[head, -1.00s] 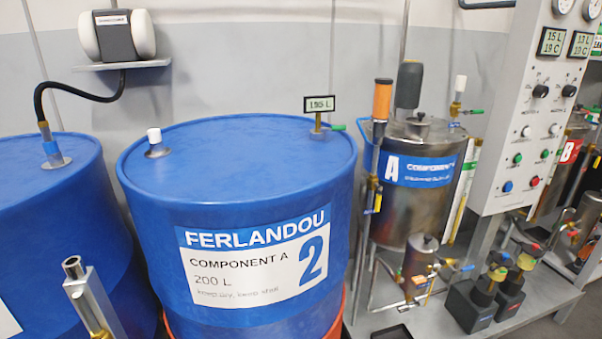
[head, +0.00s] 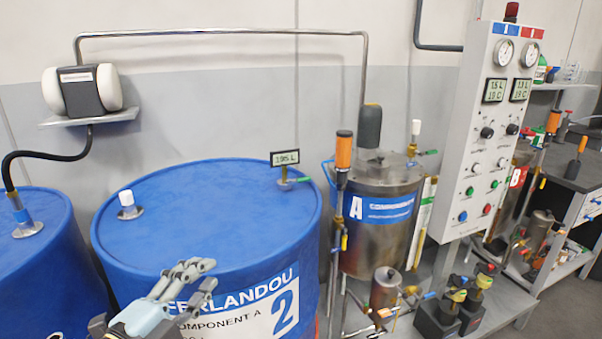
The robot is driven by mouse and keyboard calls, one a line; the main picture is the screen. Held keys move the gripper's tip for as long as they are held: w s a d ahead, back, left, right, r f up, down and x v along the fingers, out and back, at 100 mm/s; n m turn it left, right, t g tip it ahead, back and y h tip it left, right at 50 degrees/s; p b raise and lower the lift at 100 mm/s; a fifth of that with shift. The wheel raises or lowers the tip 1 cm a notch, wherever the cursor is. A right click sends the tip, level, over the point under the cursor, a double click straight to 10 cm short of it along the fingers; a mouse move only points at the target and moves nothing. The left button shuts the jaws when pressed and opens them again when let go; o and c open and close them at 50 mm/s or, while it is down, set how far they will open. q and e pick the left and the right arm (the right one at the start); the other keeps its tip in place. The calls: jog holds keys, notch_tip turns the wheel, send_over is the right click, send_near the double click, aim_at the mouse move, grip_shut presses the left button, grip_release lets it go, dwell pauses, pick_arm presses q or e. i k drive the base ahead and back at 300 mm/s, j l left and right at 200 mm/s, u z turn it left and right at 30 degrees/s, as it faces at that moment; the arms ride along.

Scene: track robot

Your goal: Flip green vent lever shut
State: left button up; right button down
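Two small green levers show, and I cannot tell which is the vent lever. One green lever (head: 303,174) sits on a fitting beside the small 195 L display, at the right rim of the blue Component A drum (head: 180,200). The other green lever (head: 429,152) sticks out right from a white-capped brass fitting on the steel Component A tank (head: 375,250). My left gripper (head: 210,275) is in front of the drum, over its label. Its fingers point right, apart and empty, clear of both levers. My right gripper is not in view.
The control panel (head: 470,150) is right of the tank. Valves and black-based pumps (head: 436,322) crowd the shelf below. A second drum (head: 60,270) is at left. The air above the drum is clear.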

aim_at(305, 179)
jog(key=i+l, duration=0.25)
jog(key=i, duration=0.2)
jog(key=i+l, duration=0.25)
jog(key=i, duration=0.2)
